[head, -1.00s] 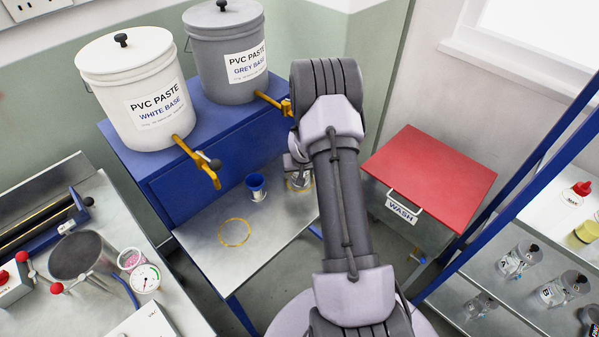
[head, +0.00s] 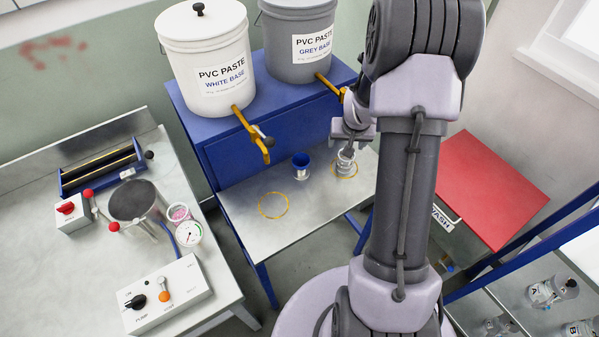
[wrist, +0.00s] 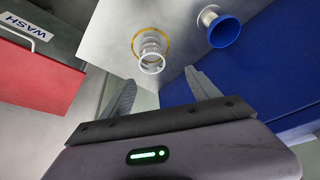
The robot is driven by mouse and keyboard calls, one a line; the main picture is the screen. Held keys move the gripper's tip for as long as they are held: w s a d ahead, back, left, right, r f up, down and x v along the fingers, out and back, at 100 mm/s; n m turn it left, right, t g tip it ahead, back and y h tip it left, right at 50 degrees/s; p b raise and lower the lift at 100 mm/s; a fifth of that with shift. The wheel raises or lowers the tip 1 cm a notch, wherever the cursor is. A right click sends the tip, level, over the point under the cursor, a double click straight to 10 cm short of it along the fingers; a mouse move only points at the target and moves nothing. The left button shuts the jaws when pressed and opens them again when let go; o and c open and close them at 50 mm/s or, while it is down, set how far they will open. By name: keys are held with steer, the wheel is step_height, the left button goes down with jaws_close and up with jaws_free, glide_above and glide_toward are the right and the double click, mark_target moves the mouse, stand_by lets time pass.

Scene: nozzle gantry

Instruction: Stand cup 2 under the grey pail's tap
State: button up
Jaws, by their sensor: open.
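A clear cup (head: 346,160) stands upright on the metal shelf, on the yellow ring (head: 341,175) below the tap (head: 328,85) of the grey pail (head: 300,50). No number on the cup is readable. It also shows in the wrist view (wrist: 151,62), with the yellow ring (wrist: 137,43) around its base. My gripper (wrist: 160,92) is open and empty, its two fingers apart and clear of the cup. In the head view my gripper (head: 352,132) is close above the cup; my arm hides part of the tap's outlet.
The white pail's tap (head: 252,135) juts over the shelf. The red-topped wash unit (head: 490,180) is to the right, beside a blue-framed rack (head: 530,255).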

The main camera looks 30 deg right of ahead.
steer(key=s+a+r+n+t+y, duration=0.1)
steer(key=s+a+r, duration=0.2)
steer(key=a+r, duration=0.65)
steer(key=s+a+r+y, duration=0.1)
steer(key=s+a+r, duration=0.1)
steer(key=a+r, duration=0.75)
steer(key=s+a+r+y, duration=0.1)
steer(key=s+a+r, duration=0.2)
steer(key=s+a, duration=0.45)
steer(key=s+a+r+y, duration=0.1)
steer(key=s+a+r, duration=0.35)
steer(key=s, duration=0.55)
step_height(320, 180, down, 7)
steer(key=b, duration=0.6)
steer(key=shift+w+a+r+n+t, duration=0.2)
steer(key=shift+w+a+n+t, duration=0.05)
steer(key=shift+w+n+t, duration=0.15)
